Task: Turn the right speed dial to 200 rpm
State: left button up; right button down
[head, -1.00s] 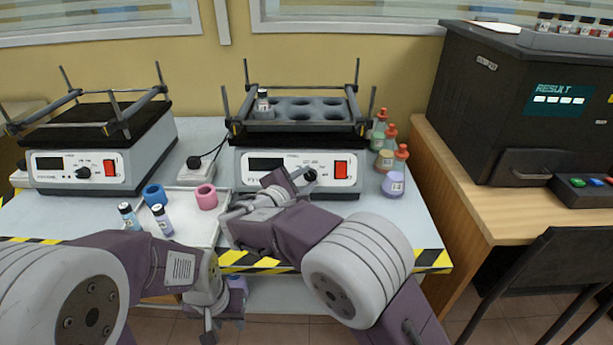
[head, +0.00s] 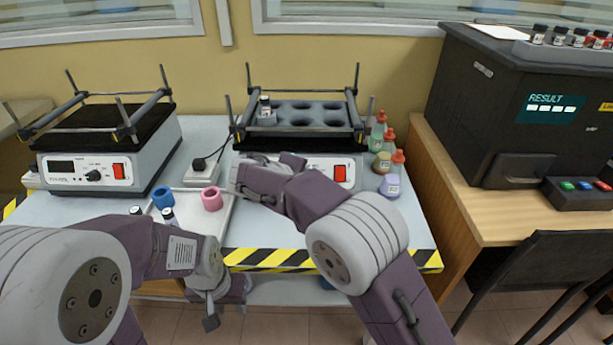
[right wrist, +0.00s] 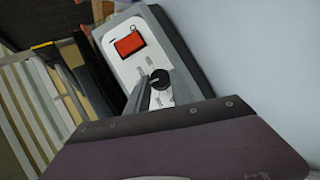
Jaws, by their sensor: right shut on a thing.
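The right shaker (head: 353,173) stands at the back of the table, with a white front panel and a red switch (head: 340,173). Its speed dial is hidden behind my right arm in the head view. In the right wrist view, the black dial (right wrist: 160,77) shows on the panel below the red switch. My right gripper (right wrist: 154,88) is at the dial, shut on it; a grey finger lies along its side. The dial's setting cannot be read, and the display is hidden. My left gripper (head: 226,308) hangs low at the table's front edge, apart from the shakers; its jaws are unclear.
A second shaker (head: 105,172) stands at the left. A tray with a pink ring (head: 212,198), a blue ring (head: 162,197) and vials lies between. Several flasks (head: 390,187) stand close to the right shaker's right side. A black analyser (head: 480,110) is on the wooden desk.

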jog(key=shift+m+y, duration=0.3)
jog(key=shift+m, duration=0.2)
dwell(0.3)
jog(key=c, duration=1.1)
grip_release()
jog(key=shift+r, duration=0.1)
jog(key=p+v, duration=0.3)
jog(key=v, duration=0.6)
